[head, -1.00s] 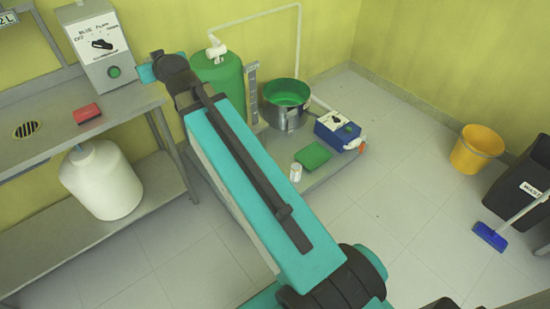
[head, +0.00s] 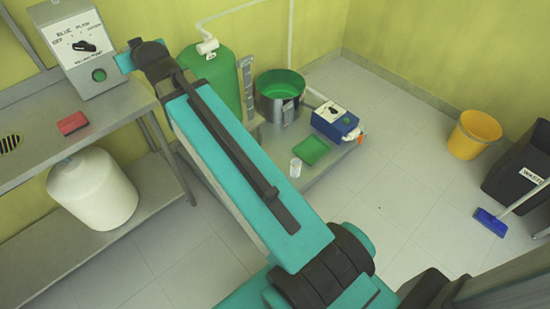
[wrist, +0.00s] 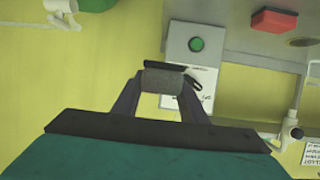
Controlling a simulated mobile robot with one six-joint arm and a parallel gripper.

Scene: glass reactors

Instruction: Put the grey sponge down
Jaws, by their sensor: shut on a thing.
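The grey sponge (wrist: 162,80) shows in the wrist view as a small grey block. My gripper (wrist: 163,72) is shut on it, with a dark finger on each side. Behind the sponge in that view is the front of a grey control box with a green button (wrist: 196,44), which the sponge partly covers. In the head view the arm reaches to the upper left, and the gripper and the sponge are hidden there.
A metal bench (head: 40,130) on the left holds the control box (head: 75,45) and a red block (head: 72,123). A white container (head: 92,190) stands on the lower shelf. A low platform carries a green tank (head: 212,80), a pot (head: 281,112) and a green tray (head: 311,151).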

